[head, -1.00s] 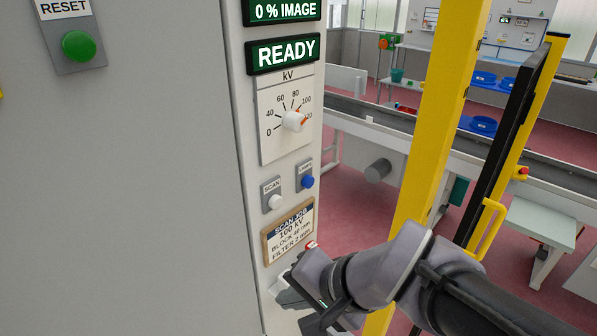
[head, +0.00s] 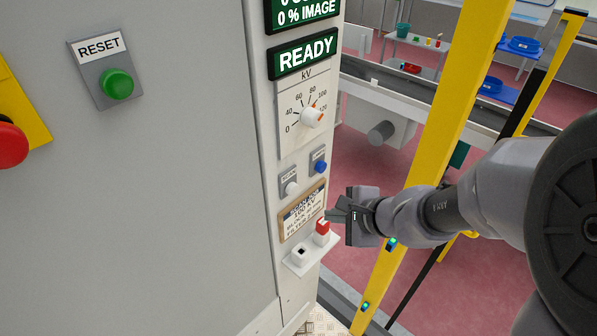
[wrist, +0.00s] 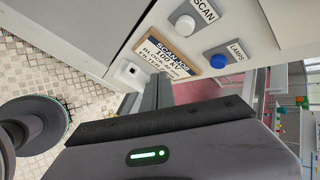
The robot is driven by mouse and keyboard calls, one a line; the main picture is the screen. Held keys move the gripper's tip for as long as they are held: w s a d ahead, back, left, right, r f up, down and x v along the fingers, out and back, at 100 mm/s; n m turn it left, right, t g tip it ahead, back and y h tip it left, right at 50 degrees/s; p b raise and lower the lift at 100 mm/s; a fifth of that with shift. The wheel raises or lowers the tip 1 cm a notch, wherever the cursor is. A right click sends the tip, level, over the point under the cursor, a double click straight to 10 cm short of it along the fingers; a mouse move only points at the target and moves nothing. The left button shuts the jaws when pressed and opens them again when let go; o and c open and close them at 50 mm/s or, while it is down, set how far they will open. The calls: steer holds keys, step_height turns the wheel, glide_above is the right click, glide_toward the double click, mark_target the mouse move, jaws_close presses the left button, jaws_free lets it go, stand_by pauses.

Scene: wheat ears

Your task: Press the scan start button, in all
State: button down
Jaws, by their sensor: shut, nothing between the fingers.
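The white scan button (head: 291,188) sits on a grey plate on the narrow control panel, left of the blue lamps button (head: 320,167). In the wrist view the scan button (wrist: 186,24) and the lamps button (wrist: 219,61) are at the upper right. My gripper (head: 331,214) is shut and empty, beside the right edge of the scan job card (head: 300,214), lower than both buttons. In the wrist view its closed fingers (wrist: 158,92) point at the card's lower edge, apart from the scan button. The display (head: 305,57) reads READY.
A kV dial (head: 311,116) is above the buttons. A small shelf below the card holds a white block with a dark hole (head: 301,255) and a red-topped piece (head: 322,230). A green reset button (head: 117,84) and red button (head: 8,143) are left. A yellow post (head: 440,130) stands right.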

steer(key=w+a, duration=0.4)
steer(key=a, duration=0.2)
steer(key=shift+w, duration=0.35)
steer(key=shift+a, duration=0.1)
stand_by(1.6)
steer(key=shift+w+a, duration=0.25)
steer(key=shift+a, duration=0.05)
steer(key=shift+w+a, duration=0.35)
steer(key=shift+a, duration=0.05)
stand_by(0.9)
steer(key=shift+s+d+b, duration=0.3)
steer(key=shift+s+d, duration=0.35)
steer(key=shift+d, duration=0.1)
steer(key=s+d, duration=0.1)
steer(key=d, duration=0.1)
steer(key=s+d+b, duration=0.1)
steer(key=s+d, duration=0.1)
stand_by(0.5)
